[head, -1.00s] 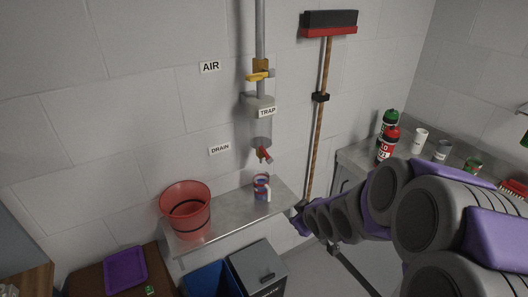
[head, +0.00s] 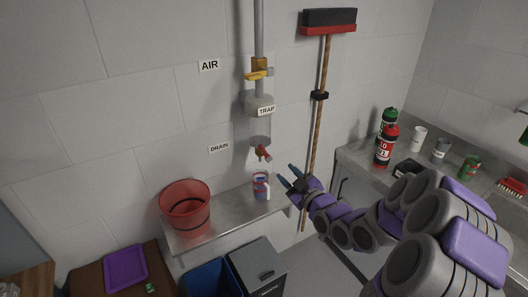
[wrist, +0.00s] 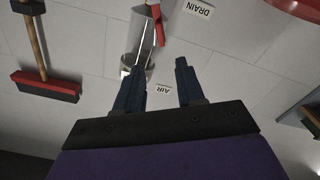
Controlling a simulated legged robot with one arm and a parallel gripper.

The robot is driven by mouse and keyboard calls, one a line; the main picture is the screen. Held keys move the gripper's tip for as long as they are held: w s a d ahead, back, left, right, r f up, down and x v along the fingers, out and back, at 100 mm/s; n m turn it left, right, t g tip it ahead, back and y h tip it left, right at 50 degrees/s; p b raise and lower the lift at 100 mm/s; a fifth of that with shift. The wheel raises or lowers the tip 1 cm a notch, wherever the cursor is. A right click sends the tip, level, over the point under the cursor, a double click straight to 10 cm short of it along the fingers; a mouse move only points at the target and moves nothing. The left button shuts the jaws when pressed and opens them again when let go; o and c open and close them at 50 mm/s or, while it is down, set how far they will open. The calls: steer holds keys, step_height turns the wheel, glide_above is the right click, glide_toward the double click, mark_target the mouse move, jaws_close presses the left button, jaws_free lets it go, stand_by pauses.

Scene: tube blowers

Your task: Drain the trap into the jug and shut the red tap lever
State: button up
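The clear trap (head: 260,128) hangs on the wall pipe under its "TRAP" label. The red tap lever (head: 263,153) is at its bottom, slanting down to the right. The jug (head: 260,188), patterned red and blue with a pale handle, stands upright on the metal shelf below the tap. I cannot see its inside. My gripper (head: 286,175) is open and empty, to the right of the jug and below the lever, apart from both. In the upside-down wrist view, the lever (wrist: 159,24) and trap (wrist: 140,38) show beyond my open fingers (wrist: 160,67).
A yellow lever (head: 258,75) is on the pipe by the "AIR" sign. A red bucket (head: 186,208) stands at the left of the shelf (head: 225,211). A broom (head: 321,110) hangs right of the pipe. Bottles (head: 386,147) and cups stand on the right counter.

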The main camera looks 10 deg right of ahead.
mark_target(265, 153)
steer(key=x, duration=1.5)
steer(key=shift+f+b, duration=0.1)
steer(key=shift+b, duration=0.2)
jaws_close()
